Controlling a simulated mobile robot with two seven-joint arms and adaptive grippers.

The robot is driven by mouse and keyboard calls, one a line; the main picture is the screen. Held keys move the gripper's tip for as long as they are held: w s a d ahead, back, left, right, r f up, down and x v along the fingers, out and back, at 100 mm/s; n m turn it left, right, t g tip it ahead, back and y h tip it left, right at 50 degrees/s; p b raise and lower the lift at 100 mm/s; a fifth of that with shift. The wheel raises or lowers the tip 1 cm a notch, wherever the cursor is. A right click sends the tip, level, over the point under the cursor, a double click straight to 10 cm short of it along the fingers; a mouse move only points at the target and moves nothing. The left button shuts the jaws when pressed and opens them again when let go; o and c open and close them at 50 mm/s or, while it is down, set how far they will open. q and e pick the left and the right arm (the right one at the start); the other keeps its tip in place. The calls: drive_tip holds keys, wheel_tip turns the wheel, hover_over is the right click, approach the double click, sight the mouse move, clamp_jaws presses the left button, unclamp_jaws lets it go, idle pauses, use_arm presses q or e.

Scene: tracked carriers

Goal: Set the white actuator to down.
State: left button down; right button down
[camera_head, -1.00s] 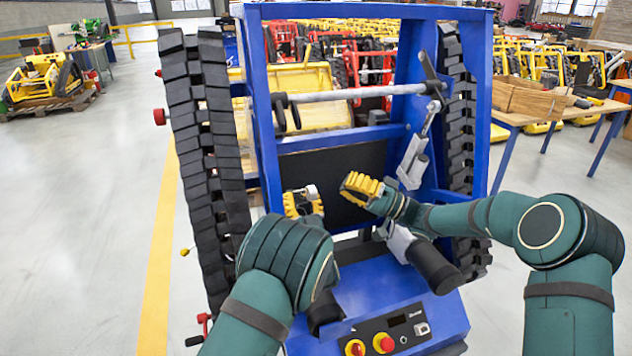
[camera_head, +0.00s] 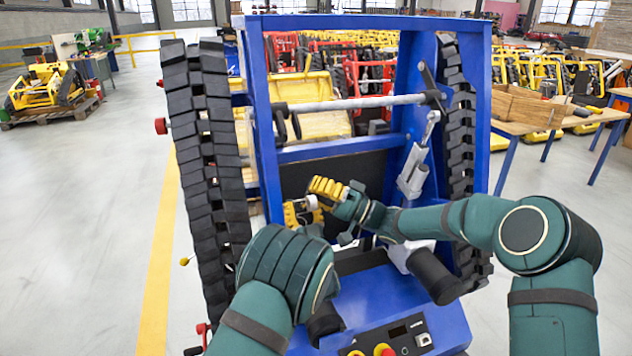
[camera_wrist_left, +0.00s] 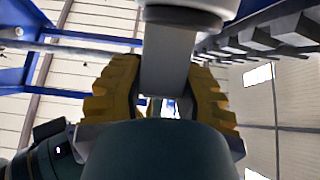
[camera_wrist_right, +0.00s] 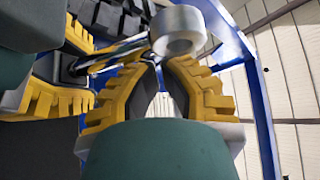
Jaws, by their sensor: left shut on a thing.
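A blue-framed carrier stands before me. Its right-hand white actuator (camera_head: 413,172) leans against the right upright, its rod reaching up to the lever of the cross bar. My left gripper (camera_head: 302,211) is shut on a pale grey shaft with a round white end (camera_head: 312,202); the shaft fills the jaws in the left wrist view (camera_wrist_left: 167,65). My right gripper (camera_head: 326,190) is beside that white end, its fingertips close together. In the right wrist view the white end (camera_wrist_right: 178,30) is just beyond the right fingertips; contact is unclear. The shaft's lower part is hidden.
Black tracks flank the frame, left (camera_head: 205,150) and right (camera_head: 462,150). A grey cross bar (camera_head: 355,103) spans it above the grippers. A panel with red and yellow buttons (camera_head: 385,348) is at the front. A wooden crate on a table (camera_head: 527,108) stands at right.

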use_arm(q)
drive_tip(key=shift+r, duration=0.1)
use_arm(e)
drive_tip(key=shift+s+d+f, duration=0.1)
drive_tip(key=shift+s+f, duration=0.05)
drive_tip(key=shift+s, duration=0.1)
drive_tip(key=shift+s+d+f, duration=0.1)
drive_tip(key=shift+s+f, duration=0.4)
drive_tip(key=shift+f, duration=0.25)
use_arm(q)
drive_tip(key=c, duration=0.6)
unclamp_jaws()
